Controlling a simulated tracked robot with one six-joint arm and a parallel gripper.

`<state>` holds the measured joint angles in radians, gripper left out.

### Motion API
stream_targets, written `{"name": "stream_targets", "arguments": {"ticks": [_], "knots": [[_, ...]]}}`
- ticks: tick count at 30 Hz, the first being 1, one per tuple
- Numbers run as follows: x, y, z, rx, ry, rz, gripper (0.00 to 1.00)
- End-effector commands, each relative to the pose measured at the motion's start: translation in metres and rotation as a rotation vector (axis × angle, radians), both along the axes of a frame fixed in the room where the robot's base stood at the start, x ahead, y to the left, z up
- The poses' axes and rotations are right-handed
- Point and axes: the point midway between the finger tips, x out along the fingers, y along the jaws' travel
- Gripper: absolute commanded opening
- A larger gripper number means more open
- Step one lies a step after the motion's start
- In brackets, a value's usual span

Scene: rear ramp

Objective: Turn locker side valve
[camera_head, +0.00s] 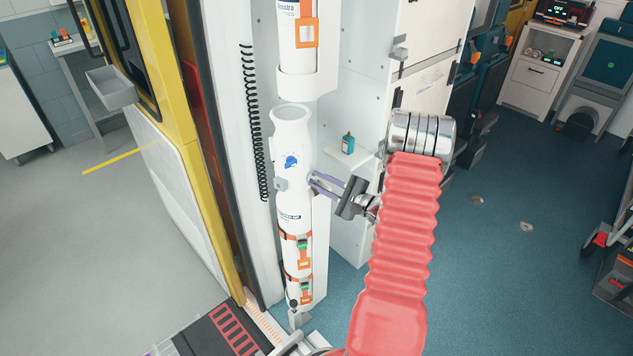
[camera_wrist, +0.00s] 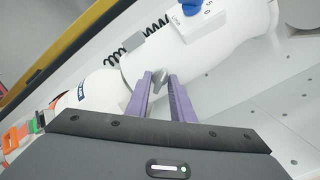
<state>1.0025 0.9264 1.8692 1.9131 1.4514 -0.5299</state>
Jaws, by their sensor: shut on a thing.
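A white cylinder (camera_head: 292,207) stands upright in the locker's open side. It has a blue knob (camera_head: 291,161) on its front, and the knob also shows at the top of the wrist view (camera_wrist: 200,6). My gripper (camera_head: 313,180) reaches in from the right with its purple fingers at the cylinder's side. In the wrist view my gripper (camera_wrist: 161,78) is shut on a small grey valve handle (camera_wrist: 158,82) beside the white body. The handle is mostly hidden by the fingers in the head view.
Orange straps (camera_head: 303,265) hold the cylinder low down. Another white cylinder (camera_head: 300,45) is above it. A black coiled cord (camera_head: 252,125) hangs at left. A small teal bottle (camera_head: 348,143) stands on a shelf behind my gripper. Blue floor (camera_head: 490,260) is open at right.

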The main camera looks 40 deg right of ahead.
Motion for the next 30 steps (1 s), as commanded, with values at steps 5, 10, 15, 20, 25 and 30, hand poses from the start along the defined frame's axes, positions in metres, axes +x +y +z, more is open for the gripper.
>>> {"name": "stream_targets", "arguments": {"ticks": [5, 10, 15, 20, 25, 30], "knots": [[-0.0006, -0.0057, 0.0028, 0.159, 0.027, -0.013, 0.0], [-0.0009, -0.0051, 0.0017, 0.318, 0.061, -0.013, 0.0], [-0.0012, -0.0044, 0.0007, 0.477, 0.094, -0.013, 0.0], [-0.0015, -0.0037, -0.0001, 0.615, 0.123, -0.013, 0.0], [-0.0016, -0.0029, -0.0007, 0.732, 0.147, -0.013, 0.0], [-0.0016, -0.0021, -0.0009, 0.809, 0.164, -0.012, 0.0]]}}
